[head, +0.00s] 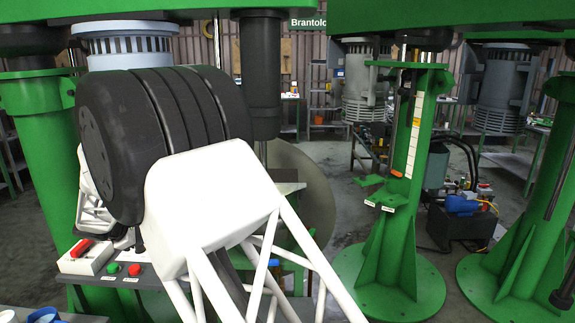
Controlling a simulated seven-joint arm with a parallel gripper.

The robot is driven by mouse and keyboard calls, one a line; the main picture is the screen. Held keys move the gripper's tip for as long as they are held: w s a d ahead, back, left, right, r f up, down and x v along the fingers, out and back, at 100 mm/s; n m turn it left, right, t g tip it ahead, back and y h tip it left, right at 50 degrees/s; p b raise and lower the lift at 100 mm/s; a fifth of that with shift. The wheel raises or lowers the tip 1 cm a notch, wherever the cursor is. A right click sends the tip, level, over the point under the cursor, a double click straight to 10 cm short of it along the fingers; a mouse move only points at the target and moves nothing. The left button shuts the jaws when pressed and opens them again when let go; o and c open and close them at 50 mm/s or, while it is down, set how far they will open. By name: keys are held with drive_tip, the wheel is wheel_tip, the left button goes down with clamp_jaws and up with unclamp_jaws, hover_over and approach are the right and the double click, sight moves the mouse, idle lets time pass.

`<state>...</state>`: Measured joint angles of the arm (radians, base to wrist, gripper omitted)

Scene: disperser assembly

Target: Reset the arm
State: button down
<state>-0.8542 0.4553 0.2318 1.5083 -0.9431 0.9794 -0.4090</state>
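My arm fills the left and middle of the head view, with a white link, a large black ribbed joint and white struts. Part of another white lattice section shows behind the black joint at the left. My gripper is not visible, so I cannot see its fingers or whether it holds anything. A control panel (143,280) with a green button (112,268), a red button (134,270) and a white box with a red switch (84,252) lies below the black joint. A green disperser column (40,165) stands at the left, partly hidden by my arm.
A dark vertical shaft (260,75) hangs behind my arm, and a large grey disc (310,195) is partly hidden. A green stand (400,200) with a round base is right of centre. Another green machine stands at the right edge (540,240). Floor (345,195) shows between them.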

drive_tip(key=s+d+r+m+g, duration=0.1)
drive_tip(key=d+r+m, duration=0.3)
drive_tip(key=d, duration=0.8)
drive_tip(key=s+d+r+m+g, duration=0.1)
drive_tip(key=d+r, duration=0.5)
drive_tip(key=d, duration=0.5)
drive_tip(key=s+d+r+m+g, duration=0.1)
drive_tip(key=s+d+r+m, duration=0.15)
drive_tip(key=d, duration=0.45)
drive_tip(key=s+d+r+m, duration=0.1)
drive_tip(key=s+d+r, duration=0.15)
drive_tip(key=d, duration=0.35)
drive_tip(key=s+d+r+m+g, duration=0.1)
drive_tip(key=s+d+m, duration=0.1)
drive_tip(key=s+d, duration=0.35)
drive_tip(key=s+d+r+m+g+y, duration=0.15)
drive_tip(key=s+d+m, duration=0.35)
drive_tip(key=s+d, duration=1.05)
drive_tip(key=s+d+f+m+y, duration=0.1)
drive_tip(key=s+d+f+m, duration=0.1)
drive_tip(key=s+d, duration=0.2)
drive_tip(key=s+d+f+m+y, duration=0.1)
drive_tip(key=s+d+f+m, duration=0.1)
drive_tip(key=s, duration=0.9)
drive_tip(key=shift+d+m, duration=0.85)
drive_tip(key=shift+d, duration=0.35)
drive_tip(key=shift+w, duration=0.1)
